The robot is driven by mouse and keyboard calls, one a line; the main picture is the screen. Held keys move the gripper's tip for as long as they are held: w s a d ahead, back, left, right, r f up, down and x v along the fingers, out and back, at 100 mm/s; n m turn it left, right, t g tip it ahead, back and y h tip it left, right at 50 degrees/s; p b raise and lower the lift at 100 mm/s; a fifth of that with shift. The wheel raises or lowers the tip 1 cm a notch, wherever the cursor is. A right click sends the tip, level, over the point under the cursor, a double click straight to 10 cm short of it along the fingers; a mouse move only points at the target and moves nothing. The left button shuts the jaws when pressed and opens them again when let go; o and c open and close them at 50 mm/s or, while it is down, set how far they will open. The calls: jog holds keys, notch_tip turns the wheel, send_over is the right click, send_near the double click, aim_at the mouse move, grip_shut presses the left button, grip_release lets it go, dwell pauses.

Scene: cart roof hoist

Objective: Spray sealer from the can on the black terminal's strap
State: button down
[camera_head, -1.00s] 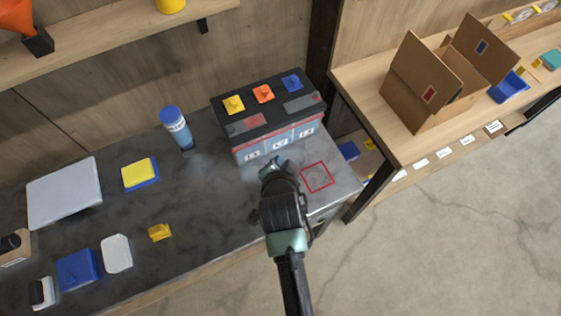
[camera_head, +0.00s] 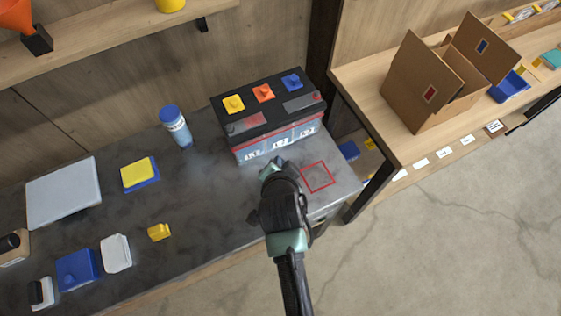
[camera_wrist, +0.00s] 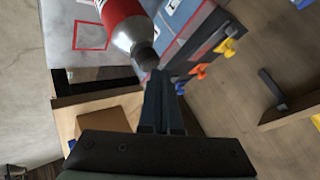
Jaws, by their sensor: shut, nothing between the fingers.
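The battery (camera_head: 270,122) stands at the back right of the bench, with yellow, orange and blue caps on its black top. A dark grey strip (camera_head: 300,103) lies at its right end and a red strip (camera_head: 245,124) at its left; I cannot tell for certain which is the black terminal's strap. In the wrist view a red can (camera_wrist: 122,14) with a grey nozzle end (camera_wrist: 143,52) is just beyond my fingertips (camera_wrist: 157,78); contact cannot be told. In the head view my gripper (camera_head: 271,166), shut and empty, is low before the battery, and the red can is hidden.
A red square outline (camera_head: 318,177) marks the bench right of my gripper. A blue-capped bottle (camera_head: 176,127) stands left of the battery. A yellow sponge-like block (camera_head: 138,173), small yellow piece (camera_head: 159,232) and blue box (camera_head: 77,270) lie further left. A cardboard box (camera_head: 450,80) stands on the right bench.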

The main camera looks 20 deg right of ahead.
jog(key=shift+f, duration=0.25)
dwell(0.3)
jog(key=shift+r+p, duration=0.5)
jog(key=shift+r, duration=0.1)
notch_tip(320, 180, up, 6)
jog(key=p, duration=0.5)
jog(key=shift+p, duration=0.3)
dwell(0.7)
